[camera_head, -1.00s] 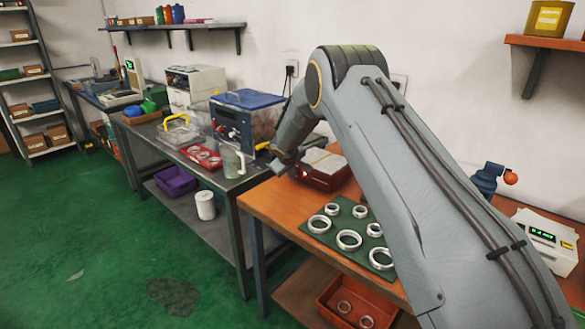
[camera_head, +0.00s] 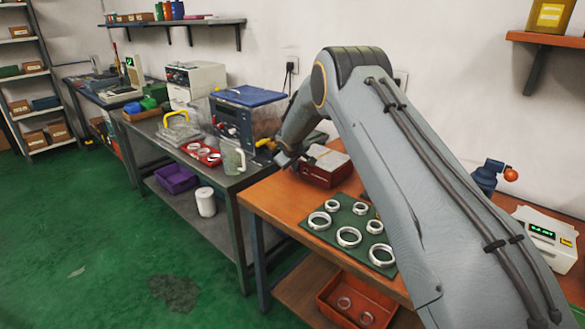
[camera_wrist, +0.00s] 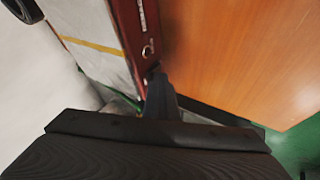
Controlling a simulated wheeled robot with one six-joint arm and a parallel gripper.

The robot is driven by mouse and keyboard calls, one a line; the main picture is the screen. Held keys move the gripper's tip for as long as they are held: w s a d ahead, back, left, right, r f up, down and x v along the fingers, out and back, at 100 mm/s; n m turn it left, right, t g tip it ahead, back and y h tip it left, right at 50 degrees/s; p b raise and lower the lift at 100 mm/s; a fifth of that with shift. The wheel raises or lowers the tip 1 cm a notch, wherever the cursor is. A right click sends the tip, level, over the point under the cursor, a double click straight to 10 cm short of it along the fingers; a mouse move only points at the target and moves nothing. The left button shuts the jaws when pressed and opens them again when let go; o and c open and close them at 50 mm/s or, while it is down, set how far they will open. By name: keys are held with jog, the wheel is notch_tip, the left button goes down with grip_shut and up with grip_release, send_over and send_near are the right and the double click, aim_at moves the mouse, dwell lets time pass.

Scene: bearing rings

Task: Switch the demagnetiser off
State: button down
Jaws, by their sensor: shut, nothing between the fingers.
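The demagnetiser appears to be the dark red box (camera_head: 318,178) with a pale grey top, on the orange bench. In the wrist view its red front panel (camera_wrist: 128,22) runs down from the top edge, beside a grey top with a yellow stripe. A small metal toggle or ring (camera_wrist: 148,50) shows on that panel; its position is too small to read. My gripper (camera_head: 281,160) is at the box's left end. In the wrist view my shut, empty gripper (camera_wrist: 155,70) points at the panel's near end, just below the metal part. Contact cannot be told.
A green mat (camera_head: 345,206) with several bearing rings lies in front of the box. A grey bench on the left carries a blue-lidded machine (camera_head: 248,97), a clear jug (camera_head: 233,160) and a red tray (camera_head: 187,151). The orange bench top beside the panel is bare.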

jog(key=shift+r, duration=0.15)
jog(key=shift+d+r, duration=0.1)
jog(key=shift+r, duration=0.55)
jog(key=shift+s+a, duration=0.15)
jog(key=shift+a, duration=0.15)
jog(key=s+a, duration=0.1)
jog(key=s+a+r+b, duration=0.1)
jog(key=s, duration=0.1)
jog(key=shift+a+r, duration=0.15)
jog(key=w+r+b+v, duration=0.1)
jog(key=b+v, duration=0.1)
jog(key=v, duration=0.6)
jog(key=shift+d+r, duration=0.35)
jog(key=shift+d, duration=0.3)
jog(key=shift+s, duration=0.1)
jog(key=shift+s+d, duration=0.1)
